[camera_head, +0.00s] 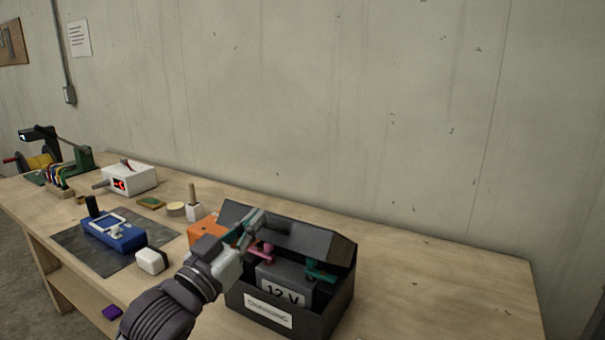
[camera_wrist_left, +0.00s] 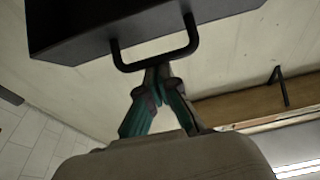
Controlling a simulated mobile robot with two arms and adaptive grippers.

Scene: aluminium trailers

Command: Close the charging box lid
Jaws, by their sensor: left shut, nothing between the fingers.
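The dark charging box (camera_head: 336,312) stands on the workbench with its lid (camera_head: 315,238) raised and tilted at the back. A 12 V battery (camera_head: 270,275) sits inside, with a pink clamp (camera_head: 262,250) and a teal clamp (camera_head: 320,271) on top. My left gripper (camera_head: 257,222) is shut and empty in front of the lid's left part. In the left wrist view its fingertips (camera_wrist_left: 158,72) meet or overlap a black U-shaped handle (camera_wrist_left: 194,42) on a dark panel; whether they touch is unclear. My right gripper is not in view.
The workbench (camera_head: 440,290) is clear right of the box. To the left are an orange object (camera_head: 201,232), a blue device (camera_head: 115,234) on a dark mat, a small white block (camera_head: 152,261) and a white box (camera_head: 130,179). A concrete wall (camera_head: 330,100) rises behind.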

